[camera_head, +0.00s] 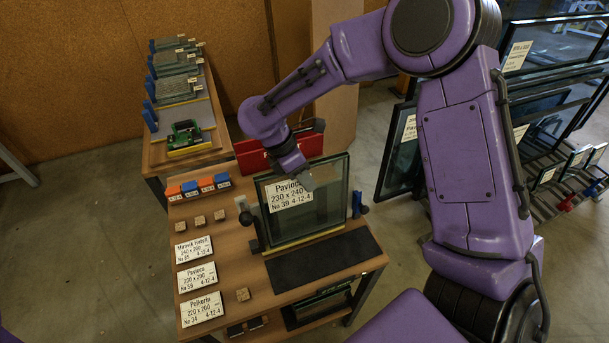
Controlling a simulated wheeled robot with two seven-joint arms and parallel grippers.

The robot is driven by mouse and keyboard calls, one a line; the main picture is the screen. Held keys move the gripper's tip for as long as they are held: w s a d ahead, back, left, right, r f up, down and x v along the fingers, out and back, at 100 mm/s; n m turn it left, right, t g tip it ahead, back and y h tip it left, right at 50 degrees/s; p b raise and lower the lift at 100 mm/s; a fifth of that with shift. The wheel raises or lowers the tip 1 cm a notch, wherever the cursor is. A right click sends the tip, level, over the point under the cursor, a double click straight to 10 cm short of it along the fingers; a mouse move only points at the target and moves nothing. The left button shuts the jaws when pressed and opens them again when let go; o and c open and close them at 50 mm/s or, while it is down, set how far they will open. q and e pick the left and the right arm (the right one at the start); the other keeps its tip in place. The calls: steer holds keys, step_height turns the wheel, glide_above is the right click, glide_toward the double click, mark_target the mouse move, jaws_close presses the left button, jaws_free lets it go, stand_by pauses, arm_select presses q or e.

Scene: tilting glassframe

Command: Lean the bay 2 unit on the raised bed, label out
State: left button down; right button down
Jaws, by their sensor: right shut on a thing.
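A glass unit (325,205) with dark edges stands nearly upright on the wooden table. A white label on its near face reads "230 x 240, No 39, 4-12-4". My right gripper (306,180) reaches in from behind and is shut on the unit's upper part, beside the label. Its fingertips are partly hidden. A flat dark pad (325,262) lies in front of the unit. I cannot tell which part is the raised bed or which bay the unit comes from. My left gripper is not in view.
Label cards (195,249), small cork blocks (200,221) and blue and orange blocks (206,184) occupy the table's left side. A red box (250,157) is behind the unit. Another bench (160,158) stands at the back left. Racks of glass panes (530,110) stand at the right.

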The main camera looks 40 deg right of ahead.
steer(key=shift+f, duration=0.4)
stand_by(0.7)
steer(key=c, duration=0.8)
jaws_free()
steer(key=shift+s, duration=0.15)
steer(key=b+v, duration=0.1)
steer(key=v, duration=0.9)
steer(key=shift+a+r, duration=0.15)
steer(key=shift+r, duration=0.15)
steer(key=shift+f, duration=0.1)
